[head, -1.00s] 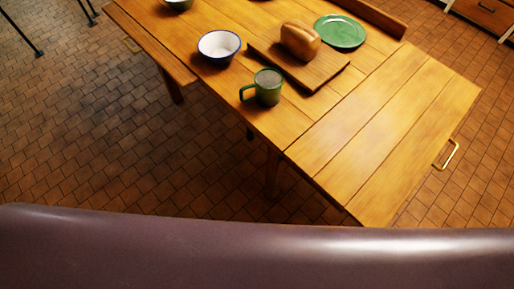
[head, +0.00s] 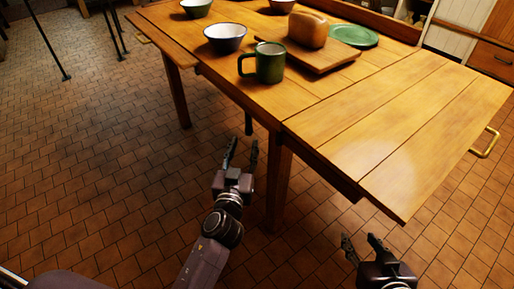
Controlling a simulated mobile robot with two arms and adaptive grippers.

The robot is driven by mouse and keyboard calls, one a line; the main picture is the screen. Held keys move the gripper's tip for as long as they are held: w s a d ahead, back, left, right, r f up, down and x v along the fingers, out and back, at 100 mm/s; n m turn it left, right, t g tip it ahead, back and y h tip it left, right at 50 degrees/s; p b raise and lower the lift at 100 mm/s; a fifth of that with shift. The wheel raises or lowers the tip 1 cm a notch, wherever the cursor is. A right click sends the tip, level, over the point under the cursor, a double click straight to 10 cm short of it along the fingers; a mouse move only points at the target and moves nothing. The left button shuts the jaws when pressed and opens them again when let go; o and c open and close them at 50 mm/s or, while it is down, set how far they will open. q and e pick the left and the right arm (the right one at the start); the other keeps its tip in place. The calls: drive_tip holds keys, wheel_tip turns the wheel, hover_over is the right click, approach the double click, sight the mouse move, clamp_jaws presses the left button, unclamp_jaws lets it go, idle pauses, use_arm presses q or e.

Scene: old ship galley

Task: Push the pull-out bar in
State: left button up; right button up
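The wooden table's right end section (head: 425,115) sticks out level toward the right. A brass bar-shaped handle (head: 486,143) stands off its far right edge. A dark wooden piece (head: 338,178) shows under the near edge of this section; I cannot tell whether it is the pull-out bar. My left gripper (head: 243,152) is open and empty, pointing up in front of the table, left of the near leg. My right gripper (head: 359,240) is open and empty, below the near corner of the end section. Neither appears to touch the table.
On the table are a green mug (head: 268,63), a white bowl with a blue rim (head: 225,38), a bread loaf (head: 307,29) on a board (head: 335,60), and a green plate (head: 353,35). A table leg (head: 279,185) stands near my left gripper. Tiled floor (head: 80,190) is clear at left.

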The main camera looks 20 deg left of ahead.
sight(248, 126)
use_arm(q)
drive_tip(key=w, duration=0.2)
drive_tip(key=w+r, duration=0.1)
drive_tip(key=w, duration=0.3)
drive_tip(key=shift+w+a+r, duration=0.15)
drive_tip(key=shift+w+a, duration=0.3)
drive_tip(key=shift+w, duration=0.4)
use_arm(e)
drive_tip(key=shift+w+r+t, duration=0.1)
drive_tip(key=shift+r+t, duration=0.2)
drive_tip(key=shift+r, duration=0.55)
use_arm(q)
clamp_jaws()
